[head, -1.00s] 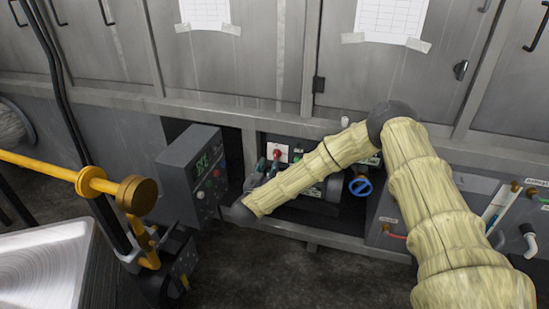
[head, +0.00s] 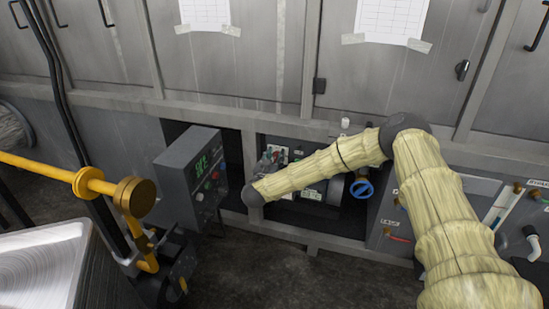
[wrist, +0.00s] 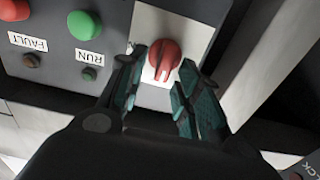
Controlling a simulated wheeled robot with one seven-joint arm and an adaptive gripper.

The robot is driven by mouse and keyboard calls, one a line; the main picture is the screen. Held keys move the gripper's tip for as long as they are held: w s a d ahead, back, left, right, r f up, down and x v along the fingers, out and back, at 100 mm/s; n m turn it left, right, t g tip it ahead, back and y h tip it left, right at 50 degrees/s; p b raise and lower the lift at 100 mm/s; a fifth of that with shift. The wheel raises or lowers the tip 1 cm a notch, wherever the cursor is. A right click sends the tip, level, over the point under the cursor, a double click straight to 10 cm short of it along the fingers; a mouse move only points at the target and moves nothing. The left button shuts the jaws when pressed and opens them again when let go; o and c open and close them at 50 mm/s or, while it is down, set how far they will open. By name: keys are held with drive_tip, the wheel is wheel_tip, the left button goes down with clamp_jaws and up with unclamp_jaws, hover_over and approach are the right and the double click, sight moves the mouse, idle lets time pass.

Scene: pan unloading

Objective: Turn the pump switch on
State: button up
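The pump switch is a red rotary knob (wrist: 165,60) on a white plate (wrist: 187,30), seen in the wrist view. My gripper (wrist: 161,68) is open, with its teal-padded fingers on either side of the knob. Contact between the pads and the knob cannot be made out. In the head view my gripper (head: 270,163) is at the recess under the cabinets, and the red knob is hidden or too small to tell there.
In the wrist view a green button (wrist: 81,25), a green RUN lamp (wrist: 89,73) and a FAULT label (wrist: 28,42) sit left of the switch. In the head view a grey control box (head: 178,166) stands left of the gripper, a blue valve wheel (head: 362,188) right of it.

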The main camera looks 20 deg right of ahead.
clamp_jaws()
drive_tip(key=shift+r+m+p, duration=0.15)
drive_tip(key=shift+m+p, duration=0.25)
drive_tip(key=shift+s+d+m+p, duration=0.15)
drive_tip(key=shift+m+p, duration=0.4)
drive_tip(key=shift+m, duration=0.35)
drive_tip(key=m, duration=0.3)
drive_tip(key=shift+s+d+f+m, duration=0.1)
drive_tip(key=shift+d+f+m, duration=0.15)
drive_tip(key=shift+m, duration=0.05)
drive_tip(key=m+b, duration=0.1)
drive_tip(key=m, duration=0.3)
drive_tip(key=f+m+b, duration=0.1)
drive_tip(key=m, duration=0.3)
drive_tip(key=m+b, duration=0.1)
drive_tip(key=m, duration=0.2)
drive_tip(key=shift+s+d+f+m, duration=0.2)
drive_tip(key=shift+d+f+m, duration=0.05)
drive_tip(key=shift+d+m, duration=0.15)
